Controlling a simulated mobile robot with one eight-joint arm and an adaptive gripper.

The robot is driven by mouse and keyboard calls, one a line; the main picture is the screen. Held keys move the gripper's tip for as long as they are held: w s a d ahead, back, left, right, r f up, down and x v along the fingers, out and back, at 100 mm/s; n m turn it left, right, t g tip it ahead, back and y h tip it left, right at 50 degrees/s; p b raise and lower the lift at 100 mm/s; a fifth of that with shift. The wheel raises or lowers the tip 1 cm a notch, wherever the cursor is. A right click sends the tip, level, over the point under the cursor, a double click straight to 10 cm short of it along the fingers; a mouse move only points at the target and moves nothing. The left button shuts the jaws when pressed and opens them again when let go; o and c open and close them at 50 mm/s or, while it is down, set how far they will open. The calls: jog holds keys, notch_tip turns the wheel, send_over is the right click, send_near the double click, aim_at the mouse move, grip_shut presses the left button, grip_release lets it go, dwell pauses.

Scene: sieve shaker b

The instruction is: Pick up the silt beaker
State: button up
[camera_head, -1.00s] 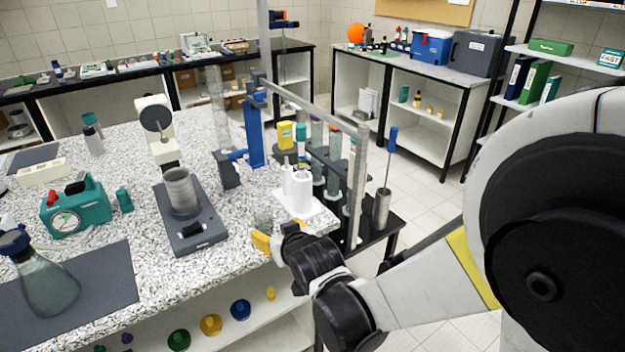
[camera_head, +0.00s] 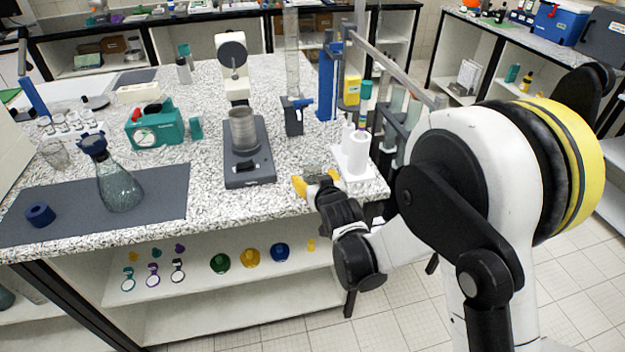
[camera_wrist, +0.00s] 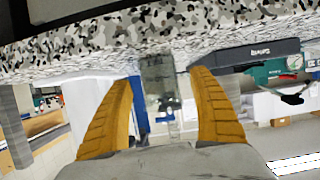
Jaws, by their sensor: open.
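A small clear glass beaker (camera_head: 313,170), which I take to be the silt beaker, stands near the front right edge of the granite worktop (camera_head: 288,146). In the wrist view, where the worktop shows upside down, the beaker (camera_wrist: 157,72) lies between the two yellow fingers. My gripper (camera_head: 317,180) is at the worktop edge, with its yellow fingertips beside the beaker. In the wrist view my gripper (camera_wrist: 164,78) is open, with gaps on both sides of the glass. The beaker's contents are not clear.
White cylinders (camera_head: 357,155) stand close behind and right of the beaker. A dark grey device (camera_head: 250,176) carrying a metal sieve stack (camera_head: 242,128) stands to the left. Further left are a teal device (camera_head: 156,128) and a flask (camera_head: 119,187) on a dark mat (camera_head: 60,229).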

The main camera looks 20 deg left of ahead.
jog(key=shift+x, duration=1.1)
jog(key=shift+d, duration=0.1)
jog(key=shift+c, duration=0.6)
jog(key=c, duration=1.2)
jog(key=shift+c, duration=0.2)
jog(key=shift+r, duration=0.2)
